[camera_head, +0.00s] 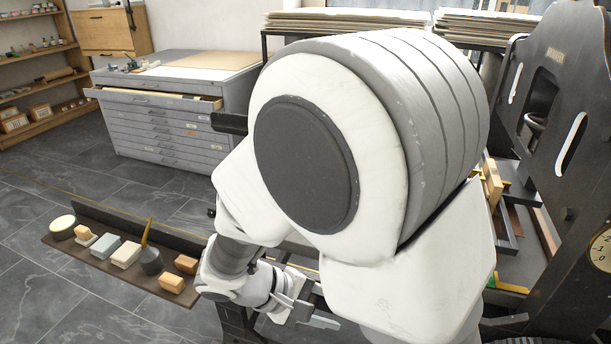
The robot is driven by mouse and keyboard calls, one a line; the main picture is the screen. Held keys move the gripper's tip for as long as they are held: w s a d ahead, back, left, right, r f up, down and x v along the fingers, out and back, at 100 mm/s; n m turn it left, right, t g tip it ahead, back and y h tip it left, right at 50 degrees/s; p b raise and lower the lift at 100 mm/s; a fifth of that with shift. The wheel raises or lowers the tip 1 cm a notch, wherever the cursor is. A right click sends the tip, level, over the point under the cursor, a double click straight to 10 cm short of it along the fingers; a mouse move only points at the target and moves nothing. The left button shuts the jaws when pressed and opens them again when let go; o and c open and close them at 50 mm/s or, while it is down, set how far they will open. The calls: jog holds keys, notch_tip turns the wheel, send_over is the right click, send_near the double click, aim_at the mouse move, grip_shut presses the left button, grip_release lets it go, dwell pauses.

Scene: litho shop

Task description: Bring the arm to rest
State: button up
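My arm fills the middle of the view, with its large white and grey joint close to the camera. The arm folds down and to the left, and its wrist sits low, just right of the brown shelf board's end. My gripper (314,309) is at the lower middle, small and partly covered by my own arm links. Its grey fingers point to the lower right. I cannot make out a gap between them or anything held.
A dark press (575,110) stands close at right. Tiled floor at left is clear.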

jog(key=s+d+r+m+t+y, duration=0.2)
jog(key=s+d+r+m+y, duration=0.25)
jog(key=r, duration=0.35)
jog(key=s+d+r+m+t+y, duration=0.1)
jog(key=s+d+r+m+y, duration=0.3)
jog(key=r, duration=0.4)
notch_tip(320, 180, up, 17)
jog(key=w+y+p, duration=0.1)
jog(key=p, duration=1.6)
jog(key=shift+d, duration=0.35)
jog(key=shift+w, duration=0.1)
